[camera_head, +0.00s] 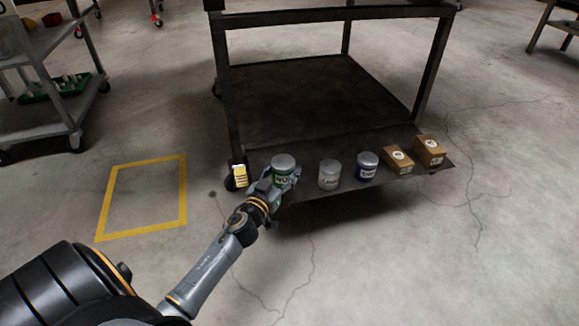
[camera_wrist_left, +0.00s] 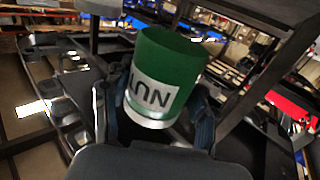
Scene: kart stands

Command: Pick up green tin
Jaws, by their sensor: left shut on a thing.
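The green tin (camera_head: 283,166) with a pale lid and a white label is at the left end of the dark cart's low front shelf (camera_head: 318,200). My left gripper (camera_head: 284,178) is shut on it, with a finger on each side. In the left wrist view the green tin (camera_wrist_left: 165,75) sits between the two fingers (camera_wrist_left: 160,120), its lettering upside down. I cannot tell whether the tin still touches the shelf. My right gripper does not show.
To the right on the shelf stand a white tin (camera_head: 329,175), a blue tin (camera_head: 366,167) and two brown boxes (camera_head: 397,160), (camera_head: 429,151). A yellow tag (camera_head: 239,175) is at the cart's near left corner. A yellow floor square (camera_head: 145,197) lies empty at left. Another cart (camera_head: 40,123) stands far left.

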